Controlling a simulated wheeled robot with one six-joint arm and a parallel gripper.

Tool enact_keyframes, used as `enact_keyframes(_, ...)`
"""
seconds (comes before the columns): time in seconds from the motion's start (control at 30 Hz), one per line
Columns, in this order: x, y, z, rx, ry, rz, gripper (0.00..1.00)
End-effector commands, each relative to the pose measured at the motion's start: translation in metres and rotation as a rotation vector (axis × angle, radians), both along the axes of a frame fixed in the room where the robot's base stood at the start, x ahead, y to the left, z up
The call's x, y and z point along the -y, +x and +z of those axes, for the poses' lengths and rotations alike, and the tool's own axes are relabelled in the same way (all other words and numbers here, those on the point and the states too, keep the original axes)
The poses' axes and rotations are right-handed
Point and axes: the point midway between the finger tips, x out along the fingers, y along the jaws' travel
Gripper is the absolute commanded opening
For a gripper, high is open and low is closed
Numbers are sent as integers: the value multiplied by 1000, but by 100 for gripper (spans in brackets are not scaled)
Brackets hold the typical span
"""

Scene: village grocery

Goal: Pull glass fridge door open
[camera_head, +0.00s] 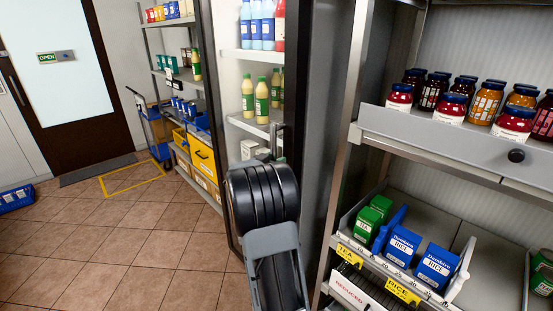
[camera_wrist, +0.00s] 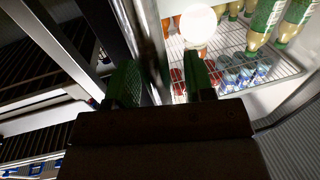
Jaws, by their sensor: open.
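The glass fridge door (camera_head: 233,112) stands in front of my arm in the head view, with bottles visible through it. I cannot tell whether it is fully closed. My gripper (camera_wrist: 158,72) is open in the wrist view, with a green-padded finger on each side. A dark, blurred upright bar, possibly the door handle (camera_wrist: 151,38), shows between or just beyond the fingers. I cannot tell whether they touch it. In the head view, my arm's dark wrist hides most of the gripper and the lower middle of the fridge.
Shelves with jars (camera_head: 450,105) and blue boxes (camera_head: 402,245) stand close on the right. A shelf with yellow bins (camera_head: 202,155) and a hand truck (camera_head: 150,125) are at the back left. The tiled floor (camera_head: 120,235) on the left is mostly clear.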

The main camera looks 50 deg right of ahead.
Motion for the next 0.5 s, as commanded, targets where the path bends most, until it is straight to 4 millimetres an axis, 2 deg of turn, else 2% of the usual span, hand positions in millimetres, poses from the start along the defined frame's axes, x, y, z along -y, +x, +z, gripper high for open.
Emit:
enact_keyframes(0.2, 11, 1, 0, 0, 0, 0, 48)
enact_keyframes(0.5, 11, 1, 0, 0, 0, 0, 48)
